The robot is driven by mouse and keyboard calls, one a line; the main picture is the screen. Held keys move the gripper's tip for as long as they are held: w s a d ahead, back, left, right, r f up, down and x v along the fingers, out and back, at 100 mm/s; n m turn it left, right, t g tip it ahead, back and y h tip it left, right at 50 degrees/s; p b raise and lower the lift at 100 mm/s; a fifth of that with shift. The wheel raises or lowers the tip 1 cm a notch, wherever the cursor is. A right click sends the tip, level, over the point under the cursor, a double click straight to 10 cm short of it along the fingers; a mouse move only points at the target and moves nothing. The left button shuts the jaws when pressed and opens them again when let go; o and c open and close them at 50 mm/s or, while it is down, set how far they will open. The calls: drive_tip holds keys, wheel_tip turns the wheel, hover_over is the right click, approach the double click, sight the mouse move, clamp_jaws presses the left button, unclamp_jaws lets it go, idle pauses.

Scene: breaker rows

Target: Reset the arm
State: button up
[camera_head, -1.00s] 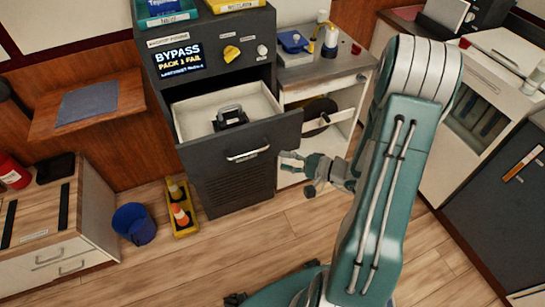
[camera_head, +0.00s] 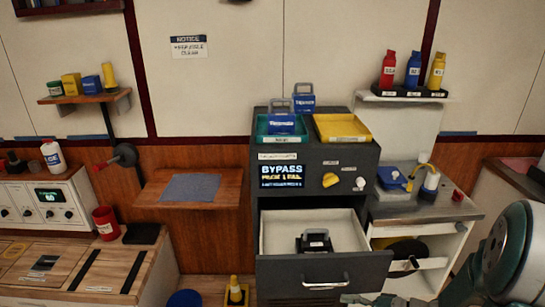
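My arm shows at the bottom right, with its teal and grey joint (camera_head: 508,250) in front of the right-hand counter. A small part of my gripper (camera_head: 372,299) shows at the bottom edge, just right of the open drawer's handle; its fingers are mostly cut off, so open or shut cannot be told. The dark cabinet (camera_head: 333,157) has a lit screen (camera_head: 283,175) reading BYPASS, a yellow knob (camera_head: 330,180) and a pale knob (camera_head: 360,183). Its drawer (camera_head: 300,270) is pulled out, with a black handled block (camera_head: 315,242) inside.
On the cabinet top are a green tray (camera_head: 262,136) with a blue handled pack (camera_head: 281,123), a second blue pack (camera_head: 304,102) behind, and an empty yellow tray (camera_head: 342,127). A low counter (camera_head: 425,213) stands right. A wall shelf (camera_head: 165,203) with a grey mat is left.

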drive_tip(key=s+a+r+n+h, duration=0.3)
drive_tip(key=s+r+n+h, duration=0.3)
drive_tip(key=s+r+h, duration=0.6)
wheel_tip(320, 180, up, 4)
drive_tip(key=shift+n+g+h, duration=0.4)
drive_tip(key=shift+h, duration=0.1)
